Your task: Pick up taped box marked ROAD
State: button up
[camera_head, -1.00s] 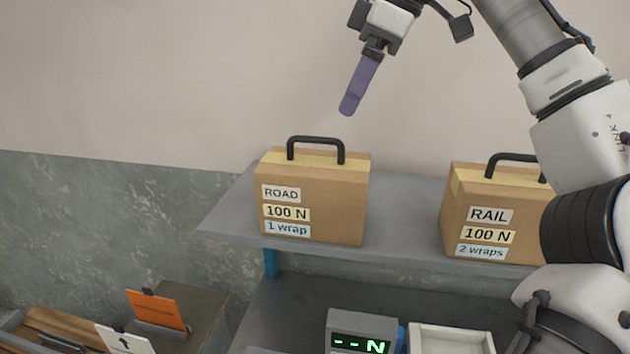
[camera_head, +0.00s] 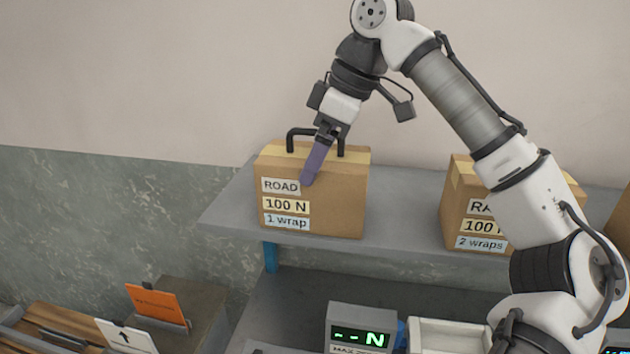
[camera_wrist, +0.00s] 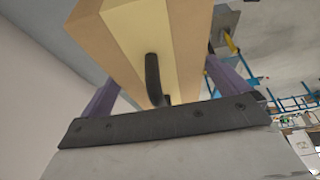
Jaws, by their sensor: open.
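The taped box marked ROAD (camera_head: 340,205) stands upright on the upper grey shelf, with yellowish tape on top and labels reading 100 N and 1 wrap. Its black handle (camera_head: 291,143) stands up from the top and also shows in the wrist view (camera_wrist: 153,80). My gripper (camera_head: 308,180) is open and points down over this box. One purple finger shows in front of the labelled face; the other is hidden in the head view. In the wrist view my gripper (camera_wrist: 160,80) has a finger on either side of the box and handle. Contact cannot be told.
A second box marked RAIL (camera_head: 460,205) stands to the right, partly behind my arm. The grey shelf (camera_head: 400,215) is bare between the boxes. Below are a display unit (camera_head: 360,316), a white tray (camera_head: 440,322) and an orange card (camera_head: 155,305).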

jog(key=shift+a+f, duration=0.1)
jog(key=shift+f, duration=0.2)
jog(key=c, duration=1.6)
jog(key=shift+r, duration=0.1)
jog(key=shift+c, duration=0.8)
jog(key=shift+r, duration=0.1)
